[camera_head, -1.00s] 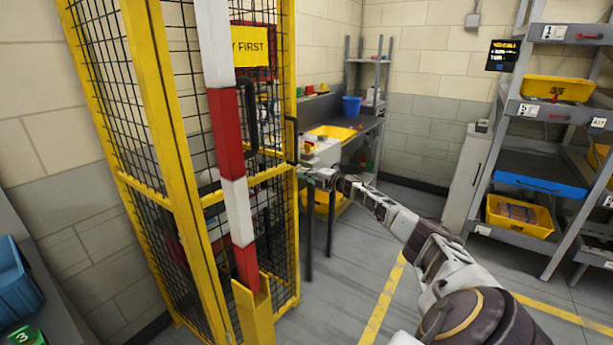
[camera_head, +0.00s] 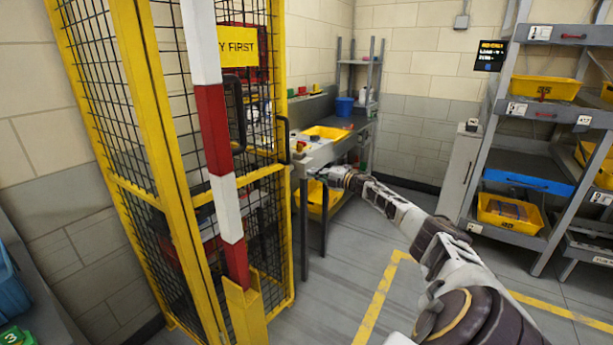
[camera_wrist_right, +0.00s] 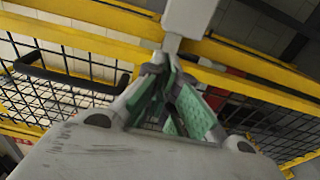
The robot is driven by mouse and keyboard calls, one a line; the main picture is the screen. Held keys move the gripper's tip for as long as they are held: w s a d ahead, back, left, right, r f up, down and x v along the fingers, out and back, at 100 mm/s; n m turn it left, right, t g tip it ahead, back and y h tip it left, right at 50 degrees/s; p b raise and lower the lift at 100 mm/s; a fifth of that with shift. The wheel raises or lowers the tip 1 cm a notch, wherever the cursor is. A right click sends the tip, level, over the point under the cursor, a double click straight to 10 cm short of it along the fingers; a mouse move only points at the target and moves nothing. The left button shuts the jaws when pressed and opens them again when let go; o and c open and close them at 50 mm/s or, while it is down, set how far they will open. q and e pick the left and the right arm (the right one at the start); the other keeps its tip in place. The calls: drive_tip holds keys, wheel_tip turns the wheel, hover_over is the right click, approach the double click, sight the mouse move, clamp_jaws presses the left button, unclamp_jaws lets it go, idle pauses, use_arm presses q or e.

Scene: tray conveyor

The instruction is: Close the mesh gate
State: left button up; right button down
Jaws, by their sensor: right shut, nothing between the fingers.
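The mesh gate (camera_head: 285,235) is a tall yellow frame with black wire mesh, at the left of the head view. A black handle (camera_head: 285,140) shows at its right edge and another dark handle (camera_head: 236,115) behind the red-and-white pole. I cannot tell whether the gate is fully shut. My right gripper (camera_head: 318,173) is shut and empty, just right of the gate's right edge, with a small gap in the picture. In the right wrist view its green-padded fingers (camera_wrist_right: 172,82) are in front of yellow bars, mesh and a black handle (camera_wrist_right: 62,78). My left gripper is not in view.
A red-and-white pole (camera_head: 213,130) stands in a yellow bracket (camera_head: 245,315) in front of the mesh. A grey bench with a yellow tray (camera_head: 327,132) is behind my gripper. A shelf rack (camera_head: 500,120) stands at right. The floor between is clear.

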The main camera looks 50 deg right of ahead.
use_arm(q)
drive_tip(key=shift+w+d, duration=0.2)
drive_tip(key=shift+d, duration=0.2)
use_arm(e)
drive_tip(key=s+d, duration=0.2)
drive_tip(key=shift+s+d, duration=0.15)
drive_tip(key=shift+d, duration=0.2)
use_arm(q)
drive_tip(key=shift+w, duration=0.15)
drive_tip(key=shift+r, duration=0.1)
use_arm(e)
drive_tip(key=shift+f, duration=0.15)
